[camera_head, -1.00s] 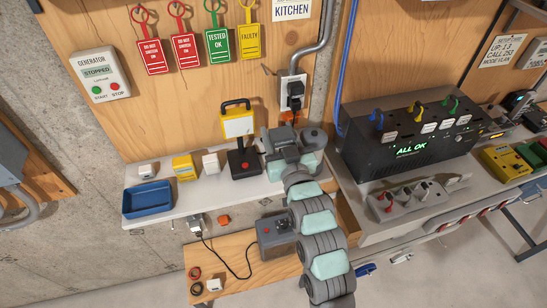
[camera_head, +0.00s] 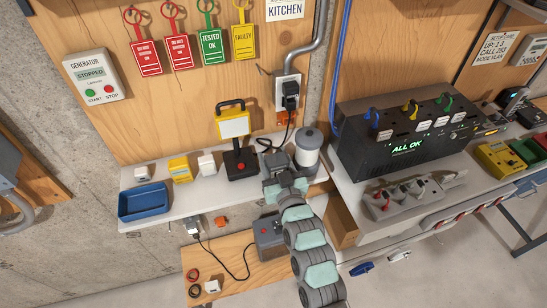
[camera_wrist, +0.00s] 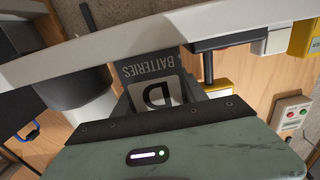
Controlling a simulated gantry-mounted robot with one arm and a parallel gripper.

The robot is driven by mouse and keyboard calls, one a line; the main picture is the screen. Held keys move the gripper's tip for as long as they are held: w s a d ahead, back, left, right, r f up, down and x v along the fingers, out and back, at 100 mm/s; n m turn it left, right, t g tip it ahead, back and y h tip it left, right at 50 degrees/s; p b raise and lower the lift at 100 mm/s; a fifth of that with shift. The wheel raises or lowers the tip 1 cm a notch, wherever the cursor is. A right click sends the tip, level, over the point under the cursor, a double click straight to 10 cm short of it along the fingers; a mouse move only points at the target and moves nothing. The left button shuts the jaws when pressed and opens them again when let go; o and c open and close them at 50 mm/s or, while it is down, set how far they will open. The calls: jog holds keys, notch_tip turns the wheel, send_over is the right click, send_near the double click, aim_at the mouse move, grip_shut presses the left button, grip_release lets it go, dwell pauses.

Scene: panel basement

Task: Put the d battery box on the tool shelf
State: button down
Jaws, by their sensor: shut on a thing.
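The D battery box (camera_wrist: 147,72) is dark grey, with "BATTERIES" and a large D on a white label. It is in my gripper in the wrist view, its lower part hidden by the gripper body. My gripper (camera_head: 285,180) is shut on it, at the front edge of the tool shelf, right of the work lamp, in the head view. My own wrist hides the box there. The tool shelf (camera_head: 195,196) is a pale slab on the wall; it also crosses the top of the wrist view (camera_wrist: 60,60). I cannot tell whether the box touches it.
On the shelf stand a blue tray (camera_head: 145,201), small white and yellow boxes (camera_head: 180,169), a yellow-topped lamp (camera_head: 235,140) and a grey cylinder (camera_head: 308,150). A socket with a black plug (camera_head: 290,95) is above. A black power unit (camera_head: 405,135) is at right.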

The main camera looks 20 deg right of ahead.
jog(key=c, duration=0.6)
grip_release()
jog(key=shift+f, duration=0.1)
